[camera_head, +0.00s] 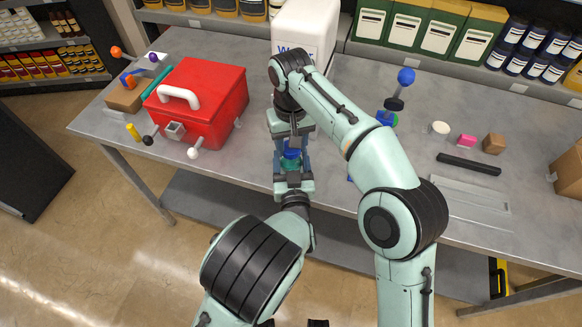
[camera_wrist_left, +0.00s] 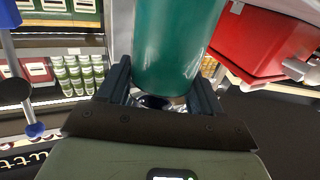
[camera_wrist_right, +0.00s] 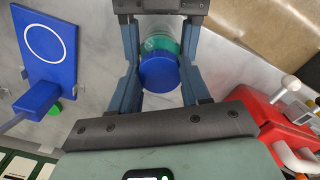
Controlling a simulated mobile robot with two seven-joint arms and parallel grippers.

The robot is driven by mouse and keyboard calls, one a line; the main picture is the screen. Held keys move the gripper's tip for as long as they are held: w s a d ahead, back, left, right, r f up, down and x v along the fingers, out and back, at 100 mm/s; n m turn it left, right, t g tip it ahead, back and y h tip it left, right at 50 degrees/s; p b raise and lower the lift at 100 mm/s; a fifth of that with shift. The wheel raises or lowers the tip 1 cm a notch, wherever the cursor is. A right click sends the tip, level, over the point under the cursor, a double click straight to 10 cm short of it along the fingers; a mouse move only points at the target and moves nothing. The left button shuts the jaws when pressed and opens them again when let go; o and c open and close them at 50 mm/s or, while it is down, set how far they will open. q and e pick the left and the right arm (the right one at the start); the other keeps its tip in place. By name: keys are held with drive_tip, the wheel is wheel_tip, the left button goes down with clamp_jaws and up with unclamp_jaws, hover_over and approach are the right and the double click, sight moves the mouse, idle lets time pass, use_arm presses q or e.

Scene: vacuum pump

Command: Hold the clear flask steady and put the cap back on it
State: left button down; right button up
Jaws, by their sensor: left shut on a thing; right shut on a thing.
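The clear flask (camera_head: 291,163) holds teal liquid and stands near the table's front edge. My left gripper (camera_head: 292,171) comes from the front and is shut around the flask; the left wrist view shows the teal flask body (camera_wrist_left: 178,45) between its fingers. The blue cap (camera_head: 291,152) is at the flask's top. My right gripper (camera_head: 290,143) reaches down from behind and is shut on the cap, which also shows between its fingers in the right wrist view (camera_wrist_right: 159,72). The cap lines up with the flask below it; I cannot tell whether it is seated.
A red toolbox (camera_head: 205,102) stands to the left, with small tools and balls around it. A white water container (camera_head: 305,32) stands behind my right gripper. A blue stand (camera_wrist_right: 50,45) is to the right of the flask in the head view. Small items lie farther right.

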drive_tip(key=m, duration=1.3)
drive_tip(key=shift+m, duration=0.3)
drive_tip(key=o, duration=1.2)
drive_tip(key=shift+r, duration=2.25)
drive_tip(key=shift+c, duration=0.4)
